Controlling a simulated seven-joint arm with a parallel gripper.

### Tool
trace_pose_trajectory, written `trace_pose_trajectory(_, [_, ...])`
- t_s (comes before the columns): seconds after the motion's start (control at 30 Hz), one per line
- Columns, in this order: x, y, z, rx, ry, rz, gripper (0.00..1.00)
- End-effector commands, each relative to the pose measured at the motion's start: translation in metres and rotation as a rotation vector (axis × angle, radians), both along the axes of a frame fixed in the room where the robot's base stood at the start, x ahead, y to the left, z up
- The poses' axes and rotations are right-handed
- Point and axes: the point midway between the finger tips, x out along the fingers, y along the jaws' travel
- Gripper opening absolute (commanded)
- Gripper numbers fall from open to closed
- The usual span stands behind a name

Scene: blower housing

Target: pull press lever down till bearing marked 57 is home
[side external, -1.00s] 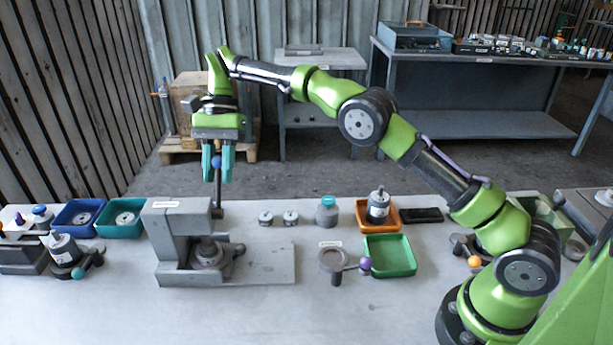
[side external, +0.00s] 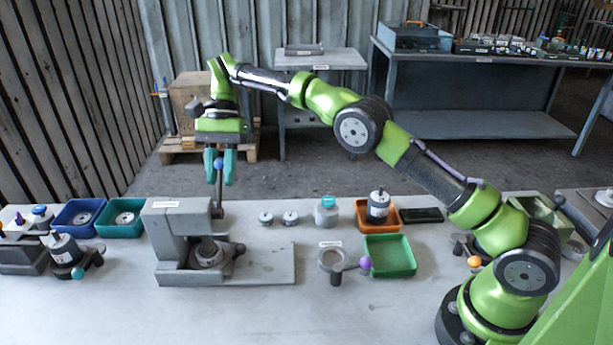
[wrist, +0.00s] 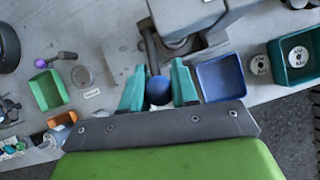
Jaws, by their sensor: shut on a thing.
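The grey press (side external: 180,225) stands on a base plate at the left of the bench. Its dark lever (side external: 218,195) rises steeply from the press's side and ends in a blue ball knob (side external: 218,164). My gripper (side external: 220,180) points down from above with its teal fingers either side of the knob, shut on it. In the wrist view the blue knob (wrist: 158,91) sits between the two fingers. A round part (side external: 207,256) is under the press ram; I cannot read its marking, and the ram hides part of it.
Two small bearings (side external: 265,218) and a grey jar (side external: 326,212) stand right of the press. Blue (side external: 62,225) and teal (side external: 108,229) bins are at left.

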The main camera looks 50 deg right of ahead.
Motion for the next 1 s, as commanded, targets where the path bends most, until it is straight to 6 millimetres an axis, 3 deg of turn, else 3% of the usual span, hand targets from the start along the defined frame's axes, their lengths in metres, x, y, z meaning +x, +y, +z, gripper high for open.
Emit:
trace_pose_trajectory(0.03, [-0.001, -0.003, -0.008, -0.015, 0.013, -0.001, 0.0])
trace_pose_trajectory(0.37, [-0.001, -0.003, -0.008, -0.013, 0.014, -0.001, 0.0])
trace_pose_trajectory(0.4, [-0.001, -0.003, -0.008, -0.013, 0.014, -0.001, 0.3])
trace_pose_trajectory(0.53, [-0.001, -0.002, -0.006, -0.01, 0.012, -0.001, 0.5])
trace_pose_trajectory(1.0, [-0.007, 0.006, 0.009, -0.003, 0.005, 0.002, 0.51])
